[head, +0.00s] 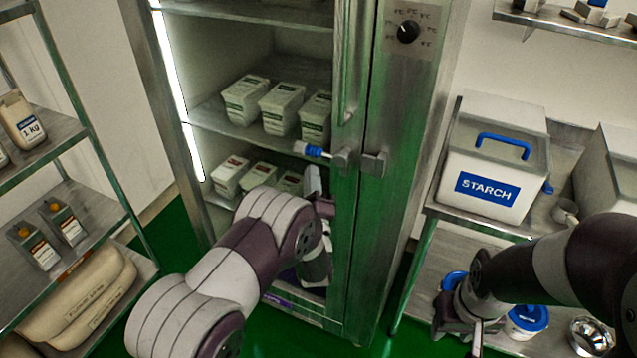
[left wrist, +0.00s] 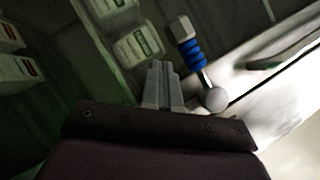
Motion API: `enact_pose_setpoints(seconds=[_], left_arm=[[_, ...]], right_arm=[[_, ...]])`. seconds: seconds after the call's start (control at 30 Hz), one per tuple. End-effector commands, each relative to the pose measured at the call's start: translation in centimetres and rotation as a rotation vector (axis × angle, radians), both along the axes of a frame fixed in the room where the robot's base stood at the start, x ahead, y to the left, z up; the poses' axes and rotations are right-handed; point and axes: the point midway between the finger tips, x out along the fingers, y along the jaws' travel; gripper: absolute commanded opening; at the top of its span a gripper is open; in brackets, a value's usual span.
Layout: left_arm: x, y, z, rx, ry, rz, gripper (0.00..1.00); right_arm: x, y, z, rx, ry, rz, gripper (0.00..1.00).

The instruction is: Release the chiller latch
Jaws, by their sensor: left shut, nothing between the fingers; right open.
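The chiller (head: 362,230) stands upright in the middle of the head view, with a metal-framed glass door. Its latch (head: 345,157) is on the right door frame, with a blue-gripped lever (head: 313,151) pointing left, roughly level. In the left wrist view the latch lever (left wrist: 190,50) lies just right of and beyond my fingertips, apart from them, with a round metal end. My left gripper (head: 312,178) is shut and empty just below the lever; its closed fingers (left wrist: 162,72) show in the wrist view. My right gripper (head: 462,328) is open and empty at lower right.
White tubs (head: 282,102) stand on shelves behind the glass. A starch bin (head: 490,165) is on the steel rack at right, near my right arm, with blue-lidded tubs (head: 527,318) below. A shelf rack (head: 75,215) stands at left. Green floor shows between.

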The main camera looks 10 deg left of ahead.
Motion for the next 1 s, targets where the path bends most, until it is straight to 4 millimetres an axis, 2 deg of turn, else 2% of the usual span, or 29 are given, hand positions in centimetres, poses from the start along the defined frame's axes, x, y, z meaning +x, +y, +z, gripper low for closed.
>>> enact_pose_setpoints(seconds=[0.4,1.0], left_arm=[[0.3,1.0,1.5,-0.001,0.0,0.0,0.0],[0.4,1.2,1.9,-0.001,0.0,0.0,0.0]], right_arm=[[0.0,0.0,0.2,0.0,0.0,0.0,0.43],[0.0,0.0,0.3,0.0,0.0,0.0,0.43]])
